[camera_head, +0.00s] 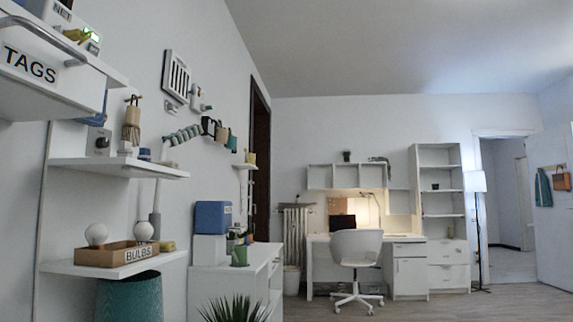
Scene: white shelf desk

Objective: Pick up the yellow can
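No thing is clearly a yellow can. A small yellowish object (251,158) stands on a little wall shelf left of the dark doorway; it is too small to tell what it is. Another low yellowish object (167,245) lies on the lower left shelf, right of the bulb box. The white shelf desk (318,239) stands far off at the back wall, with a dark screen (342,222) on it. Neither of my grippers is in view.
A white chair (357,248) stands before the desk. Wall shelves (120,167) and a box marked BULBS (105,257) are close on the left. A white cabinet (227,280) and a spiky plant (233,308) are at lower left. Open floor (445,308) lies at lower right.

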